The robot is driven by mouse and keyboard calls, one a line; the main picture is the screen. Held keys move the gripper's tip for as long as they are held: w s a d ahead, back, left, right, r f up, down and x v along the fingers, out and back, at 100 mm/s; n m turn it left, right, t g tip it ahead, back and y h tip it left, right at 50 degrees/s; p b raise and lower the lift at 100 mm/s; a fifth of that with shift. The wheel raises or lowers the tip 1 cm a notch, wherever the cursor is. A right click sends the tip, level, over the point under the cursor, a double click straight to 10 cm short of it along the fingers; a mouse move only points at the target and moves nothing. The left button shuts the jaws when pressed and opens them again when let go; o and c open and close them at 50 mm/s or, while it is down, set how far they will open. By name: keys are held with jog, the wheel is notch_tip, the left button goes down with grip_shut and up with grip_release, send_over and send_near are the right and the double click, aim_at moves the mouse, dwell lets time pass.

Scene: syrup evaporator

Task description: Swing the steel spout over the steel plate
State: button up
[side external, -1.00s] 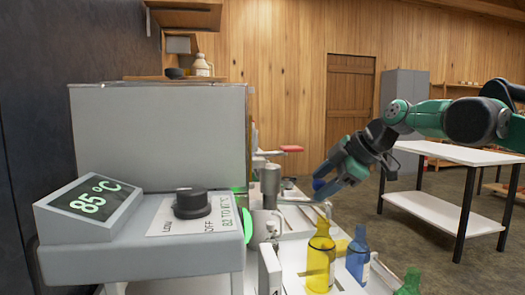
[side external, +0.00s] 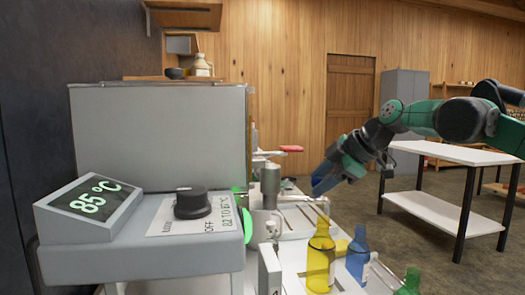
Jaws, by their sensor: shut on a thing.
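My gripper (side external: 324,182) is in the middle of the side external view, pointing down and left from the arm at right. Its jaws are shut at the steel spout, a thin pale bar (side external: 306,198) just beneath the fingertips; the exact contact is small and partly hidden. The bar runs from near a grey upright cylinder (side external: 270,186) toward the right. Below it is a pale flat steel surface (side external: 292,222) with dark slots or edges; I cannot tell where the plate ends.
A yellow bottle (side external: 320,262), a blue bottle (side external: 358,256) and a green bottle (side external: 410,283) stand in front. A large evaporator box (side external: 160,135) with a control panel (side external: 190,235) fills the left. A red handle (side external: 291,149) sticks out behind.

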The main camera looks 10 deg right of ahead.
jog(key=shift+w+d, duration=0.1)
jog(key=shift+w, duration=0.3)
jog(key=shift+w+f, duration=0.1)
jog(key=shift+w, duration=0.35)
jog(key=o, duration=0.7)
jog(key=shift+v, duration=2.55)
